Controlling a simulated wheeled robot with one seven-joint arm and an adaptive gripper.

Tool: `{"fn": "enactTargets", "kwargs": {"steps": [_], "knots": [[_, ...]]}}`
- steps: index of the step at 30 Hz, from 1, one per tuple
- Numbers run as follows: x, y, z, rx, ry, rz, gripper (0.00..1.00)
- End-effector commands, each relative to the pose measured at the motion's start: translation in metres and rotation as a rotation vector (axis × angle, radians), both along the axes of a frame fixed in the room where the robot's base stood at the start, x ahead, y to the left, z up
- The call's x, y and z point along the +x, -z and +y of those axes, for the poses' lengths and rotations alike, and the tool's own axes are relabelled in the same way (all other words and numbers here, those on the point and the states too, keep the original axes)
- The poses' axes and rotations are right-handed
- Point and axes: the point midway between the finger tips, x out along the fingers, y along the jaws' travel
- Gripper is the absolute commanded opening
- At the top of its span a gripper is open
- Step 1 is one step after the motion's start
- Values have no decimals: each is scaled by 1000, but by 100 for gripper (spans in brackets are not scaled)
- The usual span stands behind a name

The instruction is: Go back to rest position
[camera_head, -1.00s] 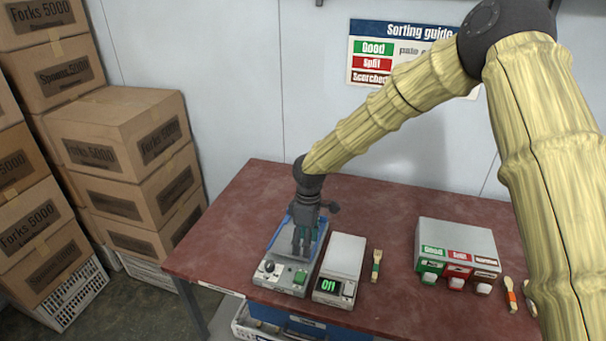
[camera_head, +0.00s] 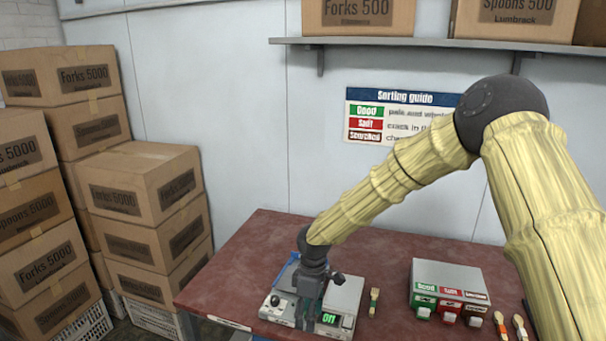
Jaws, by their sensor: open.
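My gripper (camera_head: 308,312) is open and points down, in front of the press-like machine and the grey box beside it. I cannot tell whether its fingers touch anything, and no held object shows between them. My bamboo-patterned arm reaches across from the right side of the picture. The machine (camera_head: 275,303) stands near the front of the red table (camera_head: 245,255) and is largely hidden by my gripper. The grey box (camera_head: 347,293) has a green lit display reading "Off".
A small wooden utensil with a green band (camera_head: 374,301) lies right of the grey box. Cartons (camera_head: 150,195) fill the left. A shelf (camera_head: 400,43) hangs above.

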Motion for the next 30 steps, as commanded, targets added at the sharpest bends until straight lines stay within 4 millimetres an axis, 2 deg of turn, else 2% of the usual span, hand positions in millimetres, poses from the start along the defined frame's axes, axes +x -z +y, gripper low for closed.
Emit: {"fn": "enactTargets", "kwargs": {"steps": [1,11,17,20,23,27,30], "knots": [[-7,11,-1,5,10,9,57],[-44,65,0,49,107,44,57],[-83,114,-8,82,221,76,57],[-113,148,-16,99,311,98,57],[-154,188,-28,111,435,118,57],[-213,236,-55,105,635,129,57],[-256,263,-79,83,780,123,57]]}}
